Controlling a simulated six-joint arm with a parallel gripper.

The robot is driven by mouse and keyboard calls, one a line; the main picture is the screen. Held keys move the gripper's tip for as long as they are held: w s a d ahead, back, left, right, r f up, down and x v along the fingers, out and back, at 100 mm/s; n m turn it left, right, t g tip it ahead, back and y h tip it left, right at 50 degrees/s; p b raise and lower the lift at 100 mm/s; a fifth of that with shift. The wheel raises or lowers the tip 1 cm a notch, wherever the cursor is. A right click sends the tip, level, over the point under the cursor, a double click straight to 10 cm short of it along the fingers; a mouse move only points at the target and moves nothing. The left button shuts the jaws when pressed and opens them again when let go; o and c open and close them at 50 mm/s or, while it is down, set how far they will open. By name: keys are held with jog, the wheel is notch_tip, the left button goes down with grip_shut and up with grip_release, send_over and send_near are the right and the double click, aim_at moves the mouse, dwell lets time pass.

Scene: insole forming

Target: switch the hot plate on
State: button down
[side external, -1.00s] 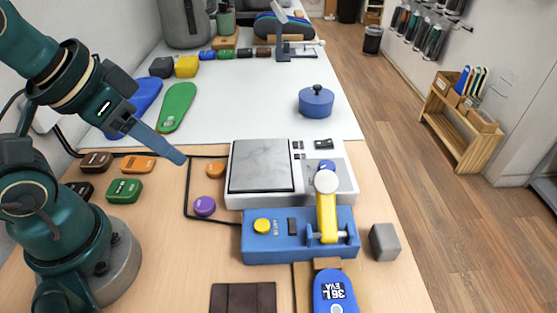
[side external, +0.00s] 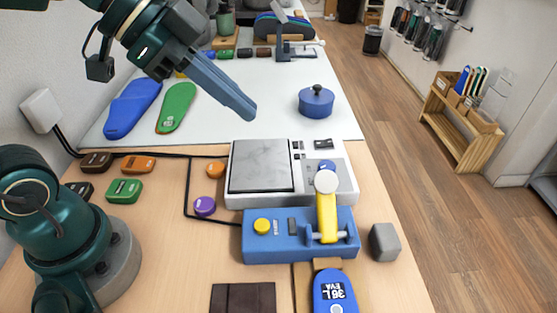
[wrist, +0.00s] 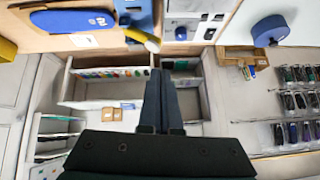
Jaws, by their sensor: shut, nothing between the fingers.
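The hot plate (side external: 262,168) is a white box with a square grey heating surface, standing on the wooden table. Its right side carries a panel with a blue knob (side external: 326,166) and small dark switches (side external: 323,144); I cannot read their setting. In the wrist view only part of the hot plate (wrist: 184,30) shows at the top edge. My gripper (side external: 250,114) is shut and empty, in the air above and behind the hot plate, apart from it. In the wrist view the shut fingers (wrist: 160,78) point upward.
A blue press (side external: 270,250) with a yellow lever (side external: 327,210) stands directly in front of the hot plate. A blue lidded pot (side external: 316,102) stands behind it on the white surface. A grey block (side external: 384,242) sits at the right edge. A black cable (side external: 187,190) runs left.

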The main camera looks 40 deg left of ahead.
jog(key=w+a+f+h, duration=0.1)
jog(key=w+a+f, duration=0.2)
jog(key=w, duration=0.4)
jog(key=w+a+f+n+t+h, duration=0.1)
jog(key=w+a+f, duration=0.2)
jog(key=w, duration=0.4)
jog(key=shift+w+a, duration=0.15)
jog(key=shift+w, duration=0.15)
send_over(320, 142)
jog(key=f, duration=0.6)
jog(key=shift+s+f, duration=0.1)
jog(key=shift+s, duration=0.15)
notch_tip(320, 142, down, 2)
jog(key=shift+w+f, duration=0.1)
jog(key=shift+f, duration=0.05)
jog(key=shift+w+f, duration=0.1)
jog(key=shift+f, duration=0.65)
